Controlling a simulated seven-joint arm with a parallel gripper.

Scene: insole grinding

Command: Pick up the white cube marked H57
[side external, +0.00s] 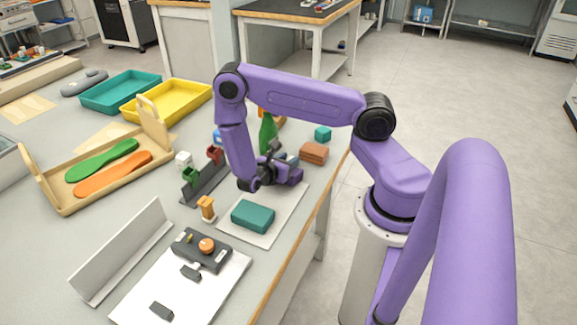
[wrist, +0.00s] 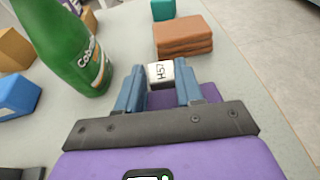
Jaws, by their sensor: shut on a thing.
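The white cube marked H57 (wrist: 160,72) sits between the blue fingertips of my gripper (wrist: 159,82) in the wrist view, with its black lettering facing up toward the camera. The gripper is shut on it. In the side view my gripper (side external: 289,159) points away from the camera near the table's right edge. The cube cannot be made out there, and I cannot tell whether it touches the table.
A green bottle (wrist: 74,48) stands left of the fingers, with a blue block (wrist: 17,95) farther left. A brown stack (wrist: 183,37) and a teal block (wrist: 163,10) lie beyond the cube. Another white cube (side external: 183,159) stands by the wooden tray (side external: 93,198).

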